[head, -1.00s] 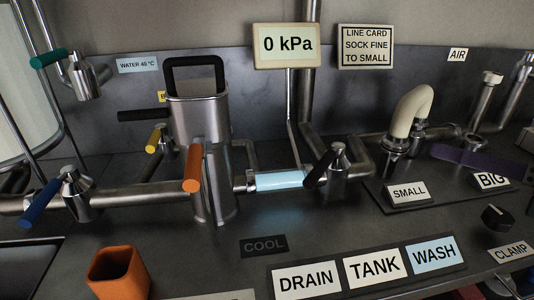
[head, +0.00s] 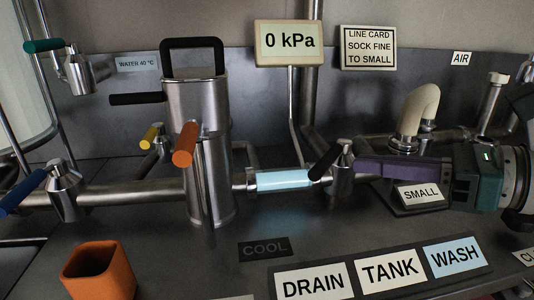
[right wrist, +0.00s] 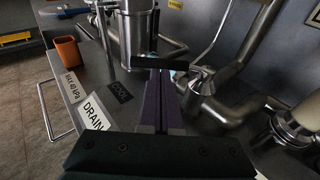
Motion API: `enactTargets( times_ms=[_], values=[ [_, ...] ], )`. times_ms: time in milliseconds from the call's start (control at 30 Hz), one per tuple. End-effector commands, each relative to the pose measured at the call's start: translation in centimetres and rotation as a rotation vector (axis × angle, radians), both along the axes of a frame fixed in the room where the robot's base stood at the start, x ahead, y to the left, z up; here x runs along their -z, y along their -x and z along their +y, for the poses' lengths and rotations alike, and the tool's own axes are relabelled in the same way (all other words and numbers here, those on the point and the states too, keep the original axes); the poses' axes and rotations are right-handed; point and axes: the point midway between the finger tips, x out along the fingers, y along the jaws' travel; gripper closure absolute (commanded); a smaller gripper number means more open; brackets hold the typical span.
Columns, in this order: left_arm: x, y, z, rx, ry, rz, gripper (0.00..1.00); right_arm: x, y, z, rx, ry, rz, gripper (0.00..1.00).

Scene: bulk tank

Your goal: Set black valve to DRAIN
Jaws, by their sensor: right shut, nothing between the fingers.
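The black valve's handle (head: 325,162) tilts up to the right on a steel valve body (head: 341,182), right of the light-blue pipe section. The DRAIN label (head: 313,281), TANK label (head: 389,269) and WASH label (head: 454,257) stand in front; WASH is light blue, the others white. My right gripper (head: 360,166) has its purple fingers shut and empty, tips close to the valve's right side. In the right wrist view the black handle (right wrist: 160,63) lies across just beyond the fingertips (right wrist: 157,75); contact is unclear. My left gripper is out of view.
A steel cylinder (head: 202,155) with an orange handle (head: 185,145) stands left of the valve. A curved cream spout (head: 417,108) and the SMALL label (head: 420,194) are close to my right gripper. An orange cup (head: 98,272) stands at the front left. The gauge (head: 289,42) reads 0 kPa.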

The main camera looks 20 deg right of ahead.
Motion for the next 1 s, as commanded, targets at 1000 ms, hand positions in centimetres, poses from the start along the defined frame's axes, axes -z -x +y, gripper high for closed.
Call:
enactTargets(
  times_ms=[1000],
  values=[
    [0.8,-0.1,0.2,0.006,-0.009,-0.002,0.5,0.7,-3.6,3.0,0.0,-0.002,0.001,1.0]
  ],
)
